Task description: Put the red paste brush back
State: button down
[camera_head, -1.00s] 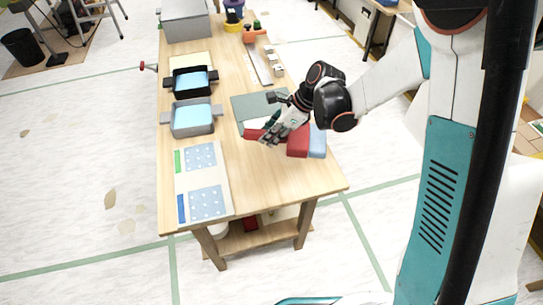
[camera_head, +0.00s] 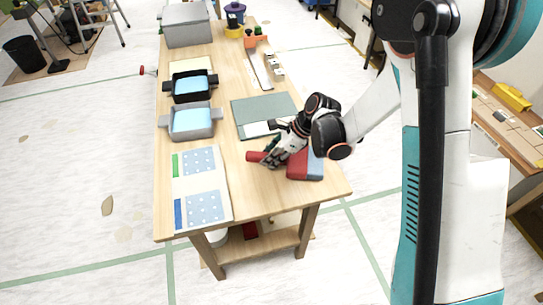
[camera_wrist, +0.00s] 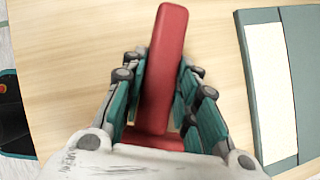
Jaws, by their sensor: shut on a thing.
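The red paste brush (camera_head: 298,168) is in my gripper (camera_head: 272,158) near the front right of the table. Its red handle end sticks out to the left of the fingers, and its wide red head with a blue-grey edge shows to the right. In the wrist view my gripper (camera_wrist: 160,100) has its teal fingers on both sides of the red handle (camera_wrist: 164,60); a wider red part lies below, partly hidden by the wrist. I cannot tell whether the brush touches the wooden table.
A grey-green board (camera_head: 262,108) with a white strip lies behind the brush. A grey tray (camera_head: 190,134) and a black tray (camera_head: 190,97) hold blue contents at left. A dotted panel (camera_head: 202,220) lies front left. A grey box (camera_head: 186,38) stands at the back.

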jog(key=shift+f+b, duration=0.4)
jog(key=shift+s+f, duration=0.1)
jog(key=shift+f, duration=0.05)
jog(key=shift+d, duration=0.1)
jog(key=c, duration=1.4)
grip_release()
jog(key=shift+o, duration=0.8)
jog(key=shift+f, duration=0.1)
